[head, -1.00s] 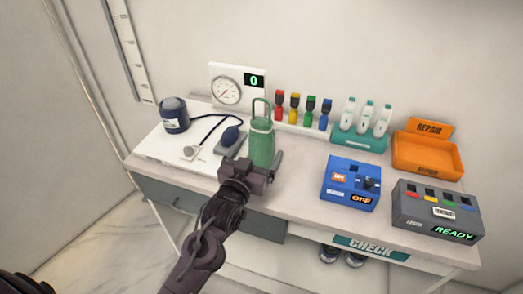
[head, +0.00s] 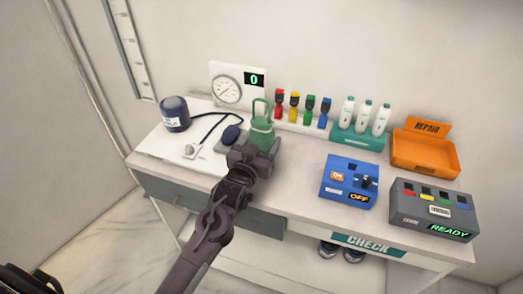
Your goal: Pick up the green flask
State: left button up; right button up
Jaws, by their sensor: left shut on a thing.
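The green flask (head: 261,131) stands upright on the desk near its middle, with a loop handle on its lid. My left gripper (head: 258,152) is in front of the flask and shut on it. The gripper and wrist hide the flask's lower part, so I cannot tell whether its base touches the desk. My right gripper does not show.
A blood-pressure cuff (head: 174,114) and bulb (head: 231,133) lie left of the flask. Behind stand a gauge panel (head: 226,88) and several coloured tubes. To the right are white bottles in a teal rack (head: 357,138), an orange repair tray (head: 424,154), a blue box (head: 348,181) and a grey box (head: 434,209).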

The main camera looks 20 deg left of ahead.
pick_arm(q)
jog(key=shift+c, duration=0.7)
jog(key=shift+r, duration=0.15)
